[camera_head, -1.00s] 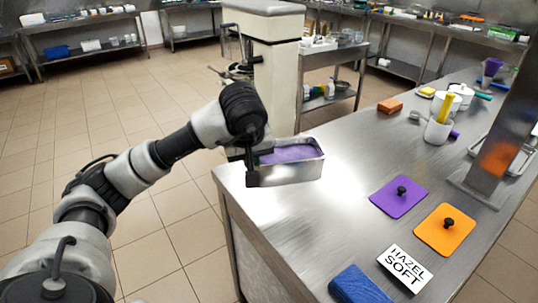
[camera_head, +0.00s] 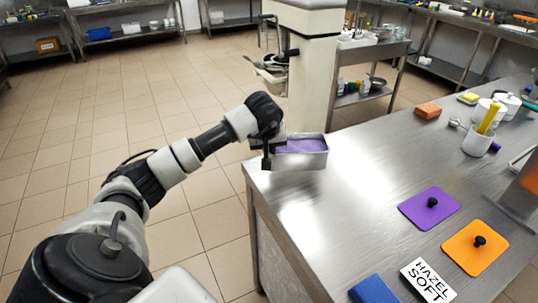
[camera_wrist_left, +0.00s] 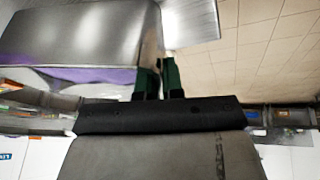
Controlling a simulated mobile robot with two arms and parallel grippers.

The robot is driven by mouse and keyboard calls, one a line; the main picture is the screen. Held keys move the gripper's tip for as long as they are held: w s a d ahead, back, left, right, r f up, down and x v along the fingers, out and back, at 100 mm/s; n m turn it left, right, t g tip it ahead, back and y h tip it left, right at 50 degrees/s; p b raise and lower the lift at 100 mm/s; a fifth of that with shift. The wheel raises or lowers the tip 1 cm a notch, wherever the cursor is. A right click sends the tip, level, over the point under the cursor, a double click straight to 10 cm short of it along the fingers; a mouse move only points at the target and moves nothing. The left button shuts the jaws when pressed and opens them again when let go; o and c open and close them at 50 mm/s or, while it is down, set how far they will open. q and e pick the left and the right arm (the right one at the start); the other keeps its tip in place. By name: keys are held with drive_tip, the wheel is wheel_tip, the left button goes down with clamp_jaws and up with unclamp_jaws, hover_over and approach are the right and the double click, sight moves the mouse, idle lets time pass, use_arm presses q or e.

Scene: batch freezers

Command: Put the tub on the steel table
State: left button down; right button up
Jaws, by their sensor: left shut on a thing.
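The tub (camera_head: 302,160) is a rectangular steel pan with purple contents, at the far left corner of the steel table (camera_head: 340,205). My left gripper (camera_head: 267,157) is shut on the tub's left end. In the left wrist view, the dark fingers (camera_wrist_left: 158,78) close on the tub's edge, and the tub's metal wall (camera_wrist_left: 85,30) shows at upper left. The tub looks level. I cannot tell whether its bottom touches the table top or hangs just above it. My right gripper is not in view.
A purple lid (camera_head: 429,208), an orange lid (camera_head: 478,247), a "HAZEL SOFT" card (camera_head: 428,281) and a blue cloth (camera_head: 373,291) lie on the near right of the table. An orange block (camera_head: 428,111) and white containers (camera_head: 478,141) stand farther back. The table's middle is clear.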

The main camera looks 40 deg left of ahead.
use_arm(q)
wheel_tip(320, 180, down, 2)
drive_tip(key=shift+f+p, duration=0.25)
drive_tip(key=shift+p, duration=0.05)
drive_tip(key=shift+f, duration=0.4)
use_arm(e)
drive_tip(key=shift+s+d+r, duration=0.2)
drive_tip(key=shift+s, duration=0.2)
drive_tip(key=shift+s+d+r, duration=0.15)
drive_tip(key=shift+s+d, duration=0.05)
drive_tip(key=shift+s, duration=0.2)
use_arm(q)
drive_tip(key=c, duration=1.3)
unclamp_jaws()
drive_tip(key=shift+f, duration=0.15)
drive_tip(key=shift+o, duration=0.2)
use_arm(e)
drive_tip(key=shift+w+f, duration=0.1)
use_arm(q)
drive_tip(key=shift+s+r, duration=0.1)
drive_tip(key=shift+r, duration=0.2)
drive_tip(key=b+v, duration=0.1)
drive_tip(key=v, duration=1)
drive_tip(key=shift+r, duration=0.35)
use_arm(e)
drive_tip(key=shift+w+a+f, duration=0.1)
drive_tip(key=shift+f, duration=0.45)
